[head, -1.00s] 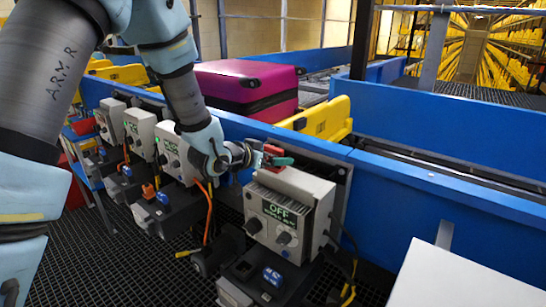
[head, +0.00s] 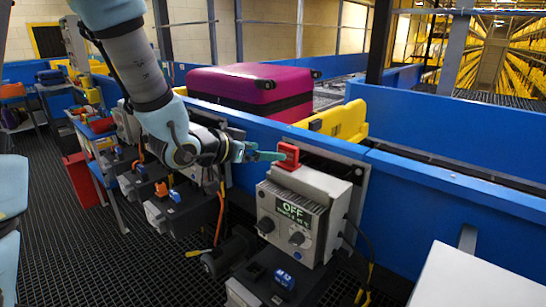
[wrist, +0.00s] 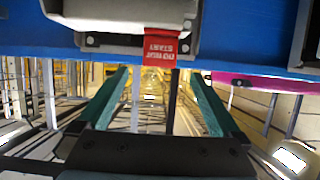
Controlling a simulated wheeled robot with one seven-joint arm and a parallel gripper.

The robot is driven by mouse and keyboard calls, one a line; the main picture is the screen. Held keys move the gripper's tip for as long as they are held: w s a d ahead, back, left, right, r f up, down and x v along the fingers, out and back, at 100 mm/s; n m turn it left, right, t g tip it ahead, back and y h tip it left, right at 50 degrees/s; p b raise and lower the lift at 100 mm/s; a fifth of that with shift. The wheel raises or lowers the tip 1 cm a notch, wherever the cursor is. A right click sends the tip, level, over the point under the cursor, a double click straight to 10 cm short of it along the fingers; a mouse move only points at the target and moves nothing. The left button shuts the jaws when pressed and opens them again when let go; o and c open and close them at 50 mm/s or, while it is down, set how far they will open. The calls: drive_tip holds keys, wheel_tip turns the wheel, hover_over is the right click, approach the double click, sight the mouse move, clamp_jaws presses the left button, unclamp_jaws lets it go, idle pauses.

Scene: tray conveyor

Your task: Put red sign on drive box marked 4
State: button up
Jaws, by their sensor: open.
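The red sign (head: 289,156) stands on the top left edge of the nearest drive box (head: 300,215), a grey-white box with an "OFF" display and two dark knobs. In the wrist view the red sign (wrist: 160,47) shows upside down with white "DO NOT START" lettering, touching the pale box. My gripper (head: 268,156) is just left of the sign, at its height. In the wrist view its teal fingers are spread wide, with nothing between them. I cannot read a number on this box.
More drive boxes stand in a row to the left along the blue conveyor side (head: 420,190). A magenta suitcase (head: 235,85) lies on the conveyor behind, beside a yellow part (head: 345,122). A white panel (head: 465,280) is at the lower right. Dark grating floor lies at left.

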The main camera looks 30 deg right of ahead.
drive_tip(key=shift+s+a+r, duration=0.15)
drive_tip(key=shift+a+r, duration=0.1)
drive_tip(key=shift+a, duration=0.3)
drive_tip(key=w+a+f+n+t+y, duration=0.25)
drive_tip(key=w+a+y, duration=0.2)
drive_tip(key=a, duration=0.55)
drive_tip(key=w+a+f+n+t+y, duration=0.15)
drive_tip(key=w+a+n+y, duration=0.35)
drive_tip(key=a, duration=0.5)
drive_tip(key=s+a+f+n+g+y, duration=0.1)
drive_tip(key=s+a+n+g, duration=0.2)
drive_tip(key=a, duration=0.6)
drive_tip(key=s+a+f+n+g+y, duration=0.2)
drive_tip(key=s+a, duration=0.4)
drive_tip(key=a, duration=0.3)
drive_tip(key=shift+f+n+g, duration=0.15)
drive_tip(key=shift+n+g, duration=0.35)
drive_tip(key=shift+n, duration=0.15)
drive_tip(key=shift+w+a+y, duration=0.1)
drive_tip(key=shift+y, duration=0.15)
